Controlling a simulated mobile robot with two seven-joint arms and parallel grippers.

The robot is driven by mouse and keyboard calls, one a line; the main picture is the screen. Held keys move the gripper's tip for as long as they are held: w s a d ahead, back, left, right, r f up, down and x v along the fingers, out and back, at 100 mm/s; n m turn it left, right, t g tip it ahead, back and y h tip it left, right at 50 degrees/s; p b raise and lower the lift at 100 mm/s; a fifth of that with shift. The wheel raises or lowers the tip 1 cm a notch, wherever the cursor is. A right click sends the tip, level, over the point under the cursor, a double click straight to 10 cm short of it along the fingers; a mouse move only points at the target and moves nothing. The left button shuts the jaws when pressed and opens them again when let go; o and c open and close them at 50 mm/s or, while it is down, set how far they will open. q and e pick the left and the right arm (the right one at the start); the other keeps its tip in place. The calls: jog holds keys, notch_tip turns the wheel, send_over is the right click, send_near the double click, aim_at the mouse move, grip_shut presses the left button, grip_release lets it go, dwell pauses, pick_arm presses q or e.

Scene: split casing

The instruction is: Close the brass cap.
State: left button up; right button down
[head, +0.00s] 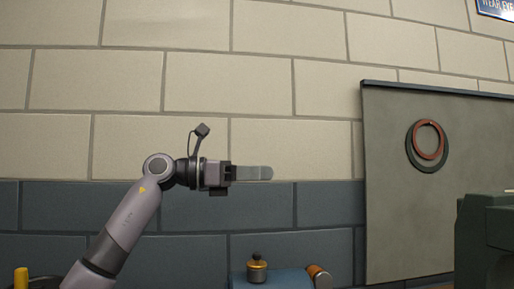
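A blue casing (282,279) shows at the bottom edge, cut off by the frame. A small fitting (257,270) with a brass-coloured band and a black knob stands upright on its top. At its right end is a round orange-brown piece with a pale rim (319,276), lying on its side. I cannot tell for sure which of these is the brass cap, or whether it is open. My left gripper (252,173) is raised well above the casing, pointing right, apart from everything. Its fingers overlap from this side, so their gap is hidden. My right gripper is out of view.
A grey panel (384,190) with a red and a dark ring (428,146) stands at the right. A dark green machine (486,240) stands in front of it. A yellow post (21,278) shows at the bottom left. A block wall (230,80) is behind. Space around the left gripper looks clear.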

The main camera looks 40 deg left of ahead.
pick_arm(q)
jog(key=shift+r+p, duration=0.4)
jog(key=shift+r, duration=1.15)
